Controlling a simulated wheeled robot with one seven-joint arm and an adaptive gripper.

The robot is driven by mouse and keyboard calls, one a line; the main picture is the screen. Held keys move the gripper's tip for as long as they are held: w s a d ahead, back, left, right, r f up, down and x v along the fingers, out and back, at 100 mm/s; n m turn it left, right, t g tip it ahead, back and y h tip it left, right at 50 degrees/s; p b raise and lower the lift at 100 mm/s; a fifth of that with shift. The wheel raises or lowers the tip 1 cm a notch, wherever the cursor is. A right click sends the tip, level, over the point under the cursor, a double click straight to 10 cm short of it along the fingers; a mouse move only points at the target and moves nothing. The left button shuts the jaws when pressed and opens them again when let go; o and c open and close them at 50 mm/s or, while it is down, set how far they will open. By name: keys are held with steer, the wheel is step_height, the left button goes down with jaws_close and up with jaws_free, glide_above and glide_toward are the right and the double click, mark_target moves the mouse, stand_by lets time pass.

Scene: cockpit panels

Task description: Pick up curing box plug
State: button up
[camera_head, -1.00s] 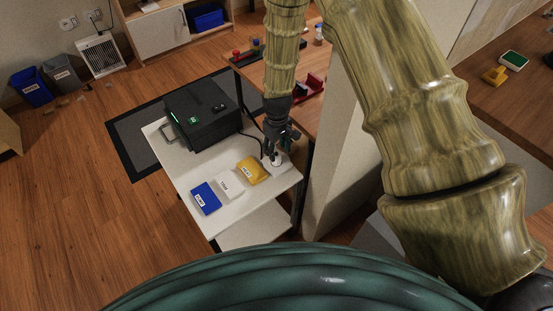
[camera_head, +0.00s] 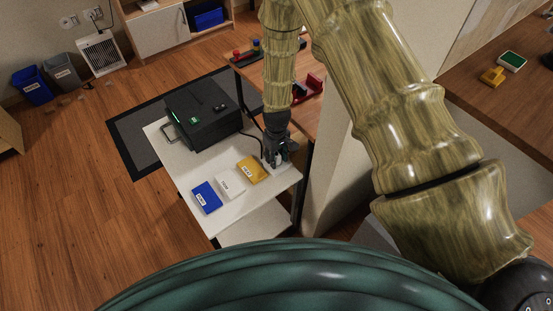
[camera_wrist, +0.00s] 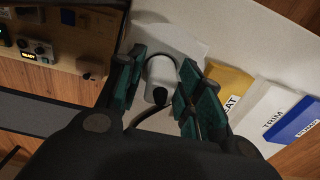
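The curing box plug (camera_wrist: 161,78) is a white rounded piece with a dark end and a black cable, lying on the white cart top. In the wrist view it sits between the two fingers of my gripper (camera_wrist: 160,88), with a gap visible on both sides. The gripper is open. In the head view my gripper (camera_head: 275,160) is down at the cart's right corner and covers most of the plug. The black curing box (camera_head: 203,115) with a green light stands on the cart's far part, and a dark cable runs from it towards the plug.
On the white cart (camera_head: 172,165), yellow (camera_head: 251,170), white (camera_head: 229,184) and blue (camera_head: 206,197) labelled packs lie in a row left of my gripper. A wooden table (camera_head: 308,115) with a red item stands behind. A pale partition (camera_head: 338,170) rises close on the right.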

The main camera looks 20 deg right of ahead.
mark_target(277, 154)
jaws_close()
steer(key=shift+r, duration=0.15)
steer(key=shift+r, duration=0.25)
step_height(277, 154, up, 3)
steer(key=shift+f+b, duration=0.2)
steer(key=shift+b, duration=0.45)
steer(key=s+a+r+b, duration=0.1)
steer(key=s+a+b, duration=0.1)
steer(key=s, duration=1.3)
steer(key=shift+s+a+r+b, duration=0.35)
steer(key=shift+s+a+b, duration=0.05)
steer(key=shift+b, duration=0.1)
steer(key=shift+r, duration=0.15)
steer(key=shift+r+p, duration=1.35)
steer(key=shift+p, duration=0.1)
